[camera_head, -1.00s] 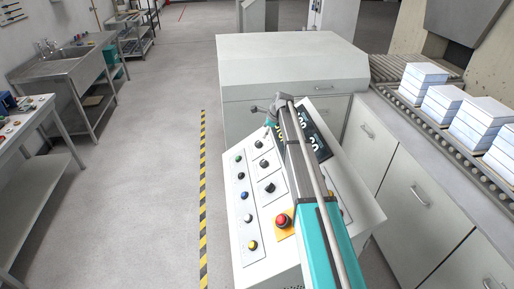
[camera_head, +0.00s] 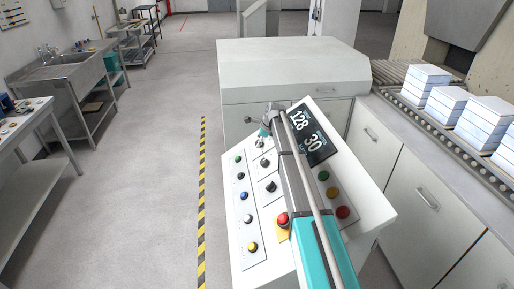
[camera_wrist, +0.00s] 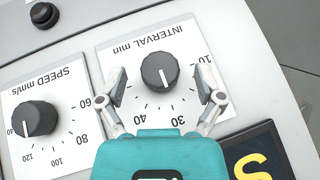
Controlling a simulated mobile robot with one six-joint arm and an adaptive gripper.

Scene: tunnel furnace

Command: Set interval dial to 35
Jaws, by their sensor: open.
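The interval dial (camera_wrist: 158,70) is a round black knob on a white plate marked "INTERVAL min", upside down in the wrist view. Its white pointer mark faces near the 30. My gripper (camera_wrist: 162,76) is open, with one finger on each side of the knob and a visible gap on both sides. In the head view my gripper (camera_head: 264,132) is over the far left part of the white control panel (camera_head: 255,210), and my arm hides part of the panel. The display (camera_head: 310,132) reads 128 and 30.
The speed dial (camera_wrist: 35,118) sits beside the interval plate. A red emergency button (camera_head: 283,219), coloured buttons and other black knobs are on the panel close to my arm. A conveyor (camera_head: 430,115) with stacked white blocks (camera_head: 482,122) runs at the right.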

